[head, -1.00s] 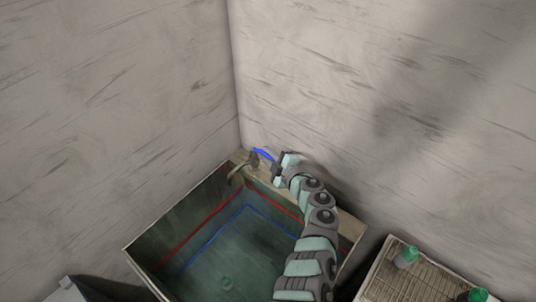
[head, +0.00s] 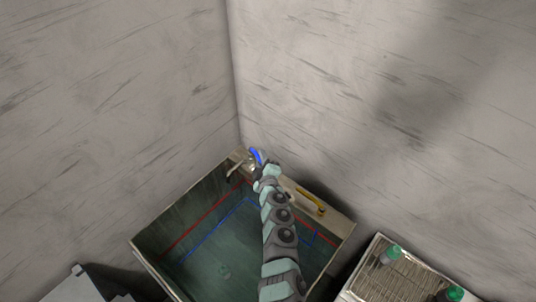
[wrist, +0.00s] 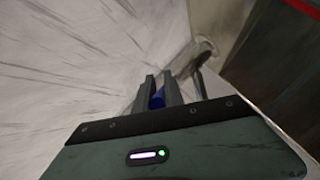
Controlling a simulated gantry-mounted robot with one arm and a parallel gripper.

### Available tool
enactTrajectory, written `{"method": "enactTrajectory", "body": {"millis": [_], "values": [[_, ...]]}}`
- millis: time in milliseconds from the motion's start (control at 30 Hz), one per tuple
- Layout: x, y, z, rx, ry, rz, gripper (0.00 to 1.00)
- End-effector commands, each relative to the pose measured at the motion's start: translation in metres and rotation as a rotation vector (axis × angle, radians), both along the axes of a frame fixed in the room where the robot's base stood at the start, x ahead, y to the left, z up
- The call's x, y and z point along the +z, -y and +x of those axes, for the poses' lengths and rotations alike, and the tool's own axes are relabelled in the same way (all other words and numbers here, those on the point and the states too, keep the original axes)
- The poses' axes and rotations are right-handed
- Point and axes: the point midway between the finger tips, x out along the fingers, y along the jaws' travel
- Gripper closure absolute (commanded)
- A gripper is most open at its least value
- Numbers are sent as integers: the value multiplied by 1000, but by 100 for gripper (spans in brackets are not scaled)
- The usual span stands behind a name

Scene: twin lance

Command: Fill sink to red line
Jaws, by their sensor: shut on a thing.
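The sink (head: 140,246) is an open box with dark greenish inner walls and a pale rim, set in the room's corner. A red line (head: 200,224) runs along its inner walls, above a blue line (head: 212,232). I cannot tell whether water is in it. A pale spout (head: 235,170) stands at the back corner. My gripper (head: 262,168) is at a blue handle (head: 255,154) beside the spout. In the wrist view my gripper (wrist: 165,98) is shut on the blue handle (wrist: 158,98), which is mostly hidden between the fingers.
A yellow-orange handle-like thing (head: 311,201) lies on the sink's right rear ledge. A rack (head: 385,283) with green-topped bottles (head: 391,254) stands at the lower right. A grey box (head: 75,288) is at the lower left. Walls close off the back on both sides.

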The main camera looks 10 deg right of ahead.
Motion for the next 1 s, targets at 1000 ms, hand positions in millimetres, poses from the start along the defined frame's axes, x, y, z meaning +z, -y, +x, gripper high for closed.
{"method": "enactTrajectory", "body": {"millis": [1000], "values": [[1,0,-7,-6,-2,-4,65]]}}
